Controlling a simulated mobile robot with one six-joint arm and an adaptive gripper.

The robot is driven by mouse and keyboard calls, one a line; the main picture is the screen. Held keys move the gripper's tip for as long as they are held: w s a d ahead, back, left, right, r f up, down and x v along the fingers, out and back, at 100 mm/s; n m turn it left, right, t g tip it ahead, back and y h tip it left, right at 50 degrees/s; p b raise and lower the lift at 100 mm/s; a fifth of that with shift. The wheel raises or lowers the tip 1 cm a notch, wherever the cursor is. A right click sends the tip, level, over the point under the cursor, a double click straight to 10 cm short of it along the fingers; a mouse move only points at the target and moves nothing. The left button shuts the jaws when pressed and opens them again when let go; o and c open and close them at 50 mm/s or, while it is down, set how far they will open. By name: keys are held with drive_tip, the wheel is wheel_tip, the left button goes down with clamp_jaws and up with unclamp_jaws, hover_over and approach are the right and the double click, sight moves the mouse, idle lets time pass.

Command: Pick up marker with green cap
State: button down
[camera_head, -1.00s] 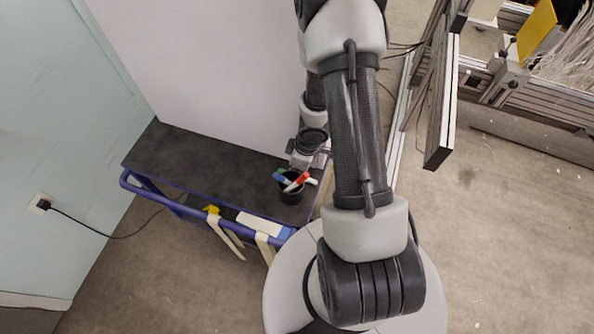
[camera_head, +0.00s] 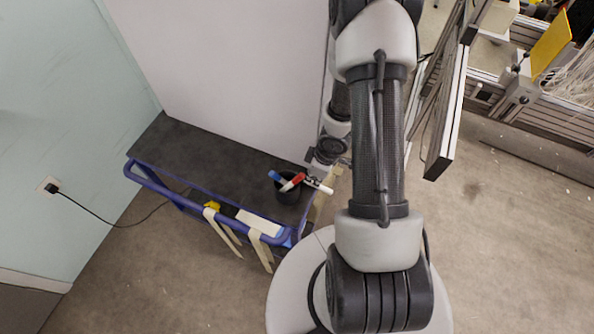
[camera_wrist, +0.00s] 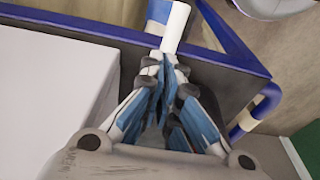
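A white marker (camera_wrist: 177,25) sticks out from between the fingertips of my gripper (camera_wrist: 166,70) in the wrist view. The fingers with blue pads have closed in around its near end, and no green cap shows. In the head view, a white marker (camera_head: 320,186) slants out just right of the black cup (camera_head: 288,194), below my gripper (camera_head: 332,160). The head view is too small to show the fingertips clearly. A blue-capped marker (camera_head: 275,176) and a red-capped marker (camera_head: 292,182) stand in the cup.
The cup stands at the right end of a dark cart top (camera_head: 200,155) with a blue rail (camera_head: 165,184). A pale wall panel (camera_head: 220,70) rises behind the cart. Light strips (camera_head: 222,228) hang at its front. A metal frame (camera_head: 450,105) stands to the right.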

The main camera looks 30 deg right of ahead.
drive_tip(key=shift+s+a+f, duration=0.1)
drive_tip(key=shift+s+f, duration=0.05)
drive_tip(key=shift+f, duration=0.05)
